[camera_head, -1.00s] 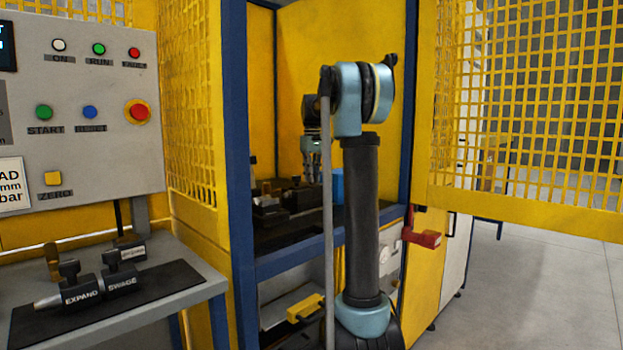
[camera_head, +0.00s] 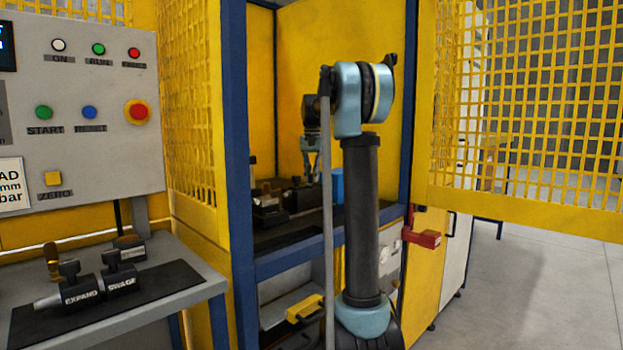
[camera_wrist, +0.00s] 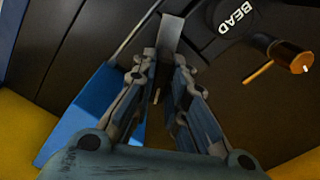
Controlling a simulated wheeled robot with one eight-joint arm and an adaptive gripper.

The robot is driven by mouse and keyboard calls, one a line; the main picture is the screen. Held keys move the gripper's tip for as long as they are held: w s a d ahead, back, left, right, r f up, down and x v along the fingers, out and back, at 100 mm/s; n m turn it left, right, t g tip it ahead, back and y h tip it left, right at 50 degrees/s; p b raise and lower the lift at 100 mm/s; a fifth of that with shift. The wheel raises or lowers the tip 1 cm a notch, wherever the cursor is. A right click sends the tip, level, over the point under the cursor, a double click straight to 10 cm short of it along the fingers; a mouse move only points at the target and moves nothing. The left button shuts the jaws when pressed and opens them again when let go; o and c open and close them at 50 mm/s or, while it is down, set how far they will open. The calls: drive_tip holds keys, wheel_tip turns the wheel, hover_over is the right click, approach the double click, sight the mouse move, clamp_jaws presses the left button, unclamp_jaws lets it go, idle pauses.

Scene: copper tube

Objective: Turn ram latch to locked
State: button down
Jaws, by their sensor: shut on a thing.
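My gripper (camera_head: 315,172) reaches into the yellow and blue enclosure, low over the dark bench. In the wrist view its two fingers (camera_wrist: 160,62) come together on a flat grey bar (camera_wrist: 170,34) that sticks out beyond the fingertips. I cannot tell for sure that this bar is the ram latch, and no locked mark is readable. A black part marked BEAD (camera_wrist: 240,18) lies just right of the bar. A copper-coloured knob or tube end (camera_wrist: 290,55) is farther right.
A blue block (camera_wrist: 95,105) stands close left of my fingers. Dark tooling (camera_head: 268,205) sits on the enclosure bench. The control panel (camera_head: 80,100) and a shelf with EXPAND and SWAGE tools (camera_head: 122,278) are at left. A yellow mesh door (camera_head: 530,110) is at right.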

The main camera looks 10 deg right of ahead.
drive_tip(key=m, duration=0.5)
drive_tip(key=shift+m, duration=0.4)
idle(0.4)
drive_tip(key=c, duration=1.6)
unclamp_jaws()
wheel_tip(320, 180, up, 12)
drive_tip(key=shift+w, duration=0.1)
